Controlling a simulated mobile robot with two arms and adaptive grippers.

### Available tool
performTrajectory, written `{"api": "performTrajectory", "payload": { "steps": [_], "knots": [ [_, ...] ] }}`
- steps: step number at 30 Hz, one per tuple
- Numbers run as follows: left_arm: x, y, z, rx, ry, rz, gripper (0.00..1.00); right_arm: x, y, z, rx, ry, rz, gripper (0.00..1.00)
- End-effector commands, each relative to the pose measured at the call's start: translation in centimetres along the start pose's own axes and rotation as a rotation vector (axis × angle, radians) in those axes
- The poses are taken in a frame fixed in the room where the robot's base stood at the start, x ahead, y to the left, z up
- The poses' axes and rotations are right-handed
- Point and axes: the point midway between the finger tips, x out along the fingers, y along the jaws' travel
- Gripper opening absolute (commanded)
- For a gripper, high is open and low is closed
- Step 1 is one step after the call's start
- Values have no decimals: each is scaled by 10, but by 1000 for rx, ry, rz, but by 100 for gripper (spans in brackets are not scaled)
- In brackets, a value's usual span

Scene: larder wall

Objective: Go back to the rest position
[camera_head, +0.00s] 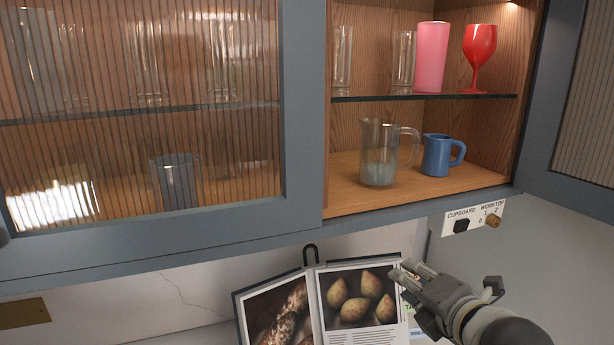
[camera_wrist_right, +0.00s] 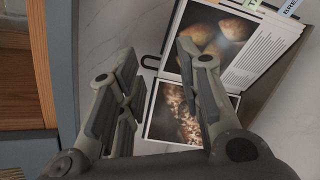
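My right gripper (camera_head: 412,286) is low at the right in the head view, below the cupboard and in front of the open cookbook (camera_head: 357,300). In the right wrist view its two fingers (camera_wrist_right: 160,85) stand apart with nothing between them, and the cookbook (camera_wrist_right: 240,45) shows beyond them. My left gripper is not in the head view.
The wall cupboard has an open right door (camera_head: 585,120) and a closed ribbed glass door (camera_head: 140,110). Inside are a glass jug (camera_head: 379,160), a blue jug (camera_head: 437,156), a pink tumbler (camera_head: 430,58) and a red goblet (camera_head: 478,55). A switch panel (camera_head: 474,216) hangs below.

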Motion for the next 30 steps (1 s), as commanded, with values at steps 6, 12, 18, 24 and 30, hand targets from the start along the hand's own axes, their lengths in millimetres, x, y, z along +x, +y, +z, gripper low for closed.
{"api": "performTrajectory", "payload": {
  "steps": [6, 12, 18, 24, 30],
  "knots": [
    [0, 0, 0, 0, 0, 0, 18, -5, -93, -70, 556, 47, -214, 33],
    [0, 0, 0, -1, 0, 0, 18, -34, -177, -126, 1057, -33, -450, 33],
    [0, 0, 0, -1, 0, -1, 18, -81, -250, -172, 1476, -221, -676, 33],
    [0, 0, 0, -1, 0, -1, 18, -128, -299, -203, 1744, -434, -833, 33],
    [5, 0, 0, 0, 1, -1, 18, -156, -340, -229, 1901, -620, -931, 33]
  ]
}}
